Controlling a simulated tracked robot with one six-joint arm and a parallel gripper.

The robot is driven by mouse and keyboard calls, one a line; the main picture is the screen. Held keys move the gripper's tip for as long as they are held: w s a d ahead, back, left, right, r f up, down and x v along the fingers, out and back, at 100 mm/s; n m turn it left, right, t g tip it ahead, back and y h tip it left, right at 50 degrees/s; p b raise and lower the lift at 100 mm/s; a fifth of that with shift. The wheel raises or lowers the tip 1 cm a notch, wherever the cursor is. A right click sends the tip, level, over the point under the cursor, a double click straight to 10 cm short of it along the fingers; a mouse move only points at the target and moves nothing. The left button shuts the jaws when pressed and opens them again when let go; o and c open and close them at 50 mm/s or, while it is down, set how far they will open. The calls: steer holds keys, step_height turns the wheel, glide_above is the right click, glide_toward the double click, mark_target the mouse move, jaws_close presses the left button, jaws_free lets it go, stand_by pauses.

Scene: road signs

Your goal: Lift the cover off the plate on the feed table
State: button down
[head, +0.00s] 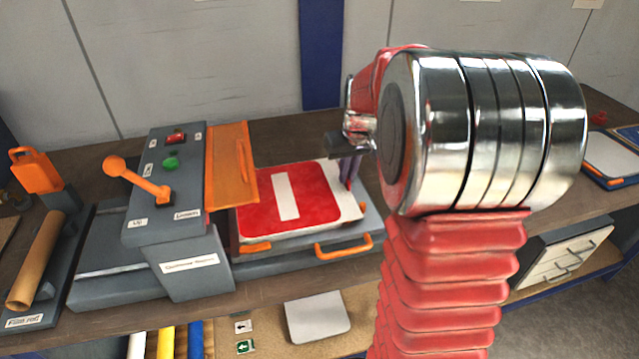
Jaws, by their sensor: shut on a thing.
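The plate (247,238) lies on the grey feed table (290,248), right of the machine. A flat red cover (248,217) with a white bar and pale margin lies over it. I cannot clearly tell the cover's edge from the plate's. My gripper (349,178) is at the right edge of the cover, fingers pointing down, shut on that edge. My arm hides part of the gripper, and the exact contact is hard to see. The cover looks flat, with no clear gap under it.
The grey machine (180,250) with an orange guard (231,165) and orange lever (135,177) stands close on the left. An orange handle (343,247) juts from the feed table's front. A brown roll (38,258) lies at far left. A blue post (321,55) stands behind.

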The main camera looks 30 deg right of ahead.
step_height(320, 180, up, 10)
stand_by(0.6)
steer(key=shift+r, duration=1.8)
